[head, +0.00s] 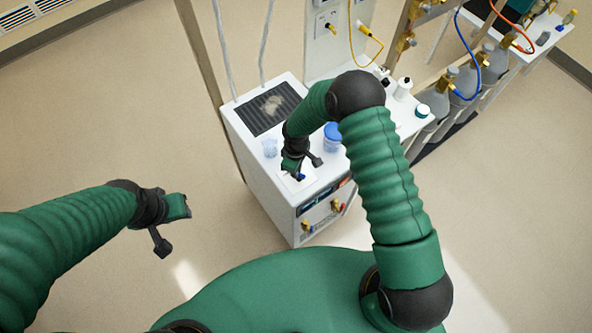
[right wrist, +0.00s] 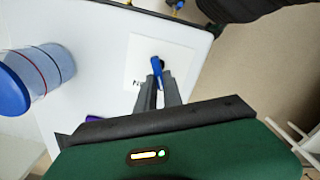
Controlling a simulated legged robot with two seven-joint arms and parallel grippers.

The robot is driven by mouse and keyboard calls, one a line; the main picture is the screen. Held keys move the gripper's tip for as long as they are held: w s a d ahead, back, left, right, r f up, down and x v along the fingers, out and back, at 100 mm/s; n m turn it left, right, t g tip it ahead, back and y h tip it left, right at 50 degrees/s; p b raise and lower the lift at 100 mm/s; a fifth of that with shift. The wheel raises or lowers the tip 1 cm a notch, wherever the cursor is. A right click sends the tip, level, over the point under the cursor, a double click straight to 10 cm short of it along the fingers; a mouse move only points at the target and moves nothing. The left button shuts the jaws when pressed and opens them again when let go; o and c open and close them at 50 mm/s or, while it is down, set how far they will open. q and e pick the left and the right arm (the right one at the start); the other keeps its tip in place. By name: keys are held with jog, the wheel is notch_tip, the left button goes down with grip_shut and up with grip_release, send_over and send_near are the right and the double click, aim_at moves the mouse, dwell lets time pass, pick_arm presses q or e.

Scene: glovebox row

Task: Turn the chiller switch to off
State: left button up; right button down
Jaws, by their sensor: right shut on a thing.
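The chiller (head: 262,178) is a white box with a dark grille on top, in the middle of the head view. Its switch is a small blue handle (right wrist: 156,67) on a white square plate (right wrist: 178,60) on the chiller's top. A label on the plate is mostly hidden by a finger, so the switch position cannot be read. My right gripper (right wrist: 158,80) is shut on the blue handle, one finger on each side. In the head view my right gripper (head: 301,168) reaches down at the top's front edge. My left gripper (head: 172,224) is open and empty, left of the chiller.
A blue-lidded jar (head: 332,138) stands close behind my right gripper. A clear cup (head: 270,147) stands to its left. Brass fittings (head: 307,227) stick out of the chiller's front. Grey gas bottles (head: 465,82) stand at the right. The floor left of the chiller is free.

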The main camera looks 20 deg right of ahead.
jog(key=shift+n, duration=0.4)
jog(key=shift+r, duration=0.1)
jog(key=c, duration=1.5)
grip_release()
notch_tip(320, 180, up, 17)
jog(key=b, duration=0.3)
jog(key=shift+f, duration=0.2)
